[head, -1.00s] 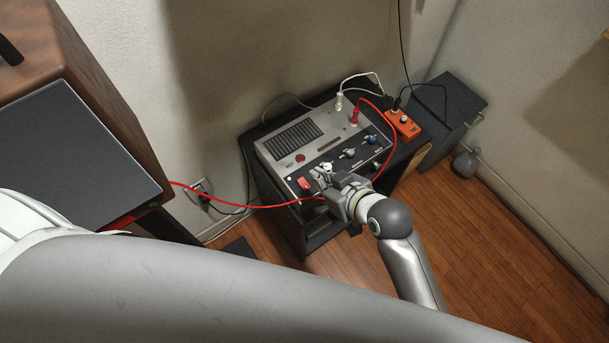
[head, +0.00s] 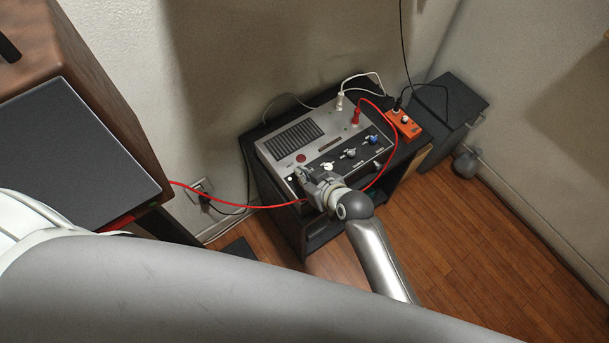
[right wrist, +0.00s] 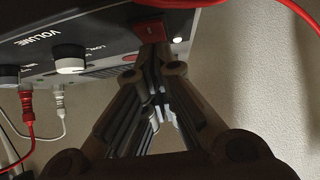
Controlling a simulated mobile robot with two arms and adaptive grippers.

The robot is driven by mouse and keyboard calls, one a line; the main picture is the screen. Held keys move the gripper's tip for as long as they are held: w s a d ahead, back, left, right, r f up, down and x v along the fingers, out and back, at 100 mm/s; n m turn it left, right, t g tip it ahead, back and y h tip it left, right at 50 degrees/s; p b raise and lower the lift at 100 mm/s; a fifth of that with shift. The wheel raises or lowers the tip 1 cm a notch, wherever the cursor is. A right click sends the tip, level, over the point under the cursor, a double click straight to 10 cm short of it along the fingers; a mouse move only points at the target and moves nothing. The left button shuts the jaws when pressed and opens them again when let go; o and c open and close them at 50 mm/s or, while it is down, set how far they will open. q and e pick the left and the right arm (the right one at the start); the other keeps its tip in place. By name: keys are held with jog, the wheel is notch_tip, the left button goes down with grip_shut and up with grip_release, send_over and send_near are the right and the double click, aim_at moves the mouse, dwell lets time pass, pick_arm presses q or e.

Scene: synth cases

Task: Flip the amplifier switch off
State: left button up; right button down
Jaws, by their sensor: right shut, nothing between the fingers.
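The amplifier (head: 292,142) is a silver box with a black front panel, on a dark stand. In the right wrist view its red rocker switch (right wrist: 151,31) sits near the panel's end, beside a small lit white lamp (right wrist: 178,40). In the head view the gripper hides the switch. My right gripper (head: 303,175) is shut and empty, its fingertips at the switch end of the panel. In the right wrist view the closed fingertips (right wrist: 155,54) are right at the switch; I cannot tell whether they touch it. My left gripper is out of view.
White, grey and blue knobs line the panel, with a white knob (right wrist: 70,60) near the fingers. A red cable (head: 250,207) runs past the amplifier's front left. An orange pedal (head: 404,124) stands to its right.

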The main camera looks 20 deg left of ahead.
jog(key=shift+w+a+f, duration=0.1)
jog(key=shift+a+f, duration=0.05)
jog(key=shift+f, duration=0.1)
dwell(0.3)
jog(key=shift+s+d+p, duration=0.25)
jog(key=shift+d+p, duration=0.1)
jog(key=shift+s+d+f, duration=0.1)
jog(key=shift+s+d, duration=0.25)
